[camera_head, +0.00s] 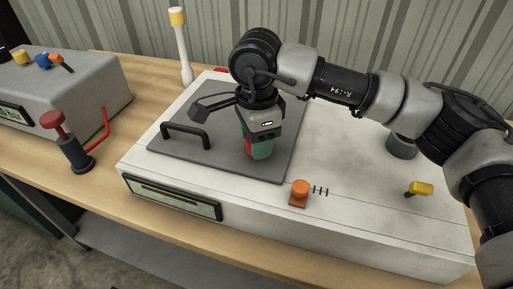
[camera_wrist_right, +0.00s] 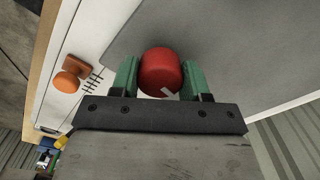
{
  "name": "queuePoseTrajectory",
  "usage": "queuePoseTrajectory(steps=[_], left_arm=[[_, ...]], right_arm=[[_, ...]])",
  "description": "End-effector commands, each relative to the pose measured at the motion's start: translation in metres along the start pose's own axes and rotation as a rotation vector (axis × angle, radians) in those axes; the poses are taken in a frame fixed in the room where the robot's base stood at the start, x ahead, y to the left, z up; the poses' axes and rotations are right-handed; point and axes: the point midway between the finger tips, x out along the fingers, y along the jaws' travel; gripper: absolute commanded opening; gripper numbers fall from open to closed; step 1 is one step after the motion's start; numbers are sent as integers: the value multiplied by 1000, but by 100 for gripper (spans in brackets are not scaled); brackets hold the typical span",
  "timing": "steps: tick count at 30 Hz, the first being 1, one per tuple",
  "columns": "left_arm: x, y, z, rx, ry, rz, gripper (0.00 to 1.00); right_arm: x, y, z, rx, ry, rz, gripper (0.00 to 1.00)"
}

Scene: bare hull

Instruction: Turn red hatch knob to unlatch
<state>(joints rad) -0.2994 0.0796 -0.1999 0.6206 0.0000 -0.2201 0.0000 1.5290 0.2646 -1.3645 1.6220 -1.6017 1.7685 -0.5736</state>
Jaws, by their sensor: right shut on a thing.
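The red hatch knob (camera_wrist_right: 160,70) is a round red cylinder between the two green fingers of my right gripper (camera_wrist_right: 160,78) in the right wrist view. The fingers close on it from both sides. In the head view my right gripper (camera_head: 260,147) points down over the grey hatch plate (camera_head: 215,160), and only a sliver of the red knob (camera_head: 248,142) shows beside a green finger. The hatch plate lies flat on a white box (camera_head: 370,215) and carries a black handle (camera_head: 186,133) at its left. My left gripper is not in view.
An orange knob (camera_head: 299,192) with tick marks and a yellow toggle (camera_head: 421,188) sit on the white box. A red-topped lever (camera_head: 73,142) and a grey console (camera_head: 65,90) stand at the left. A white post with yellow top (camera_head: 182,48) rises behind the hatch.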

Motion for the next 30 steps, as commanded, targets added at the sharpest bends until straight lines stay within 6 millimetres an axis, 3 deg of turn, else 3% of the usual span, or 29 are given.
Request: queuePoseTrajectory(steps=[9,25,26,30], left_arm=[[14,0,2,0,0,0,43],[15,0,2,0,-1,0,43],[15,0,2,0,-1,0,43],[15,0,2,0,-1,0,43]], right_arm=[[0,-1,0,-113,-1,-2,22],[-1,-1,0,-135,0,-3,22],[-1,-1,0,-135,0,-3,49],[-1,0,0,-134,0,-2,70]])
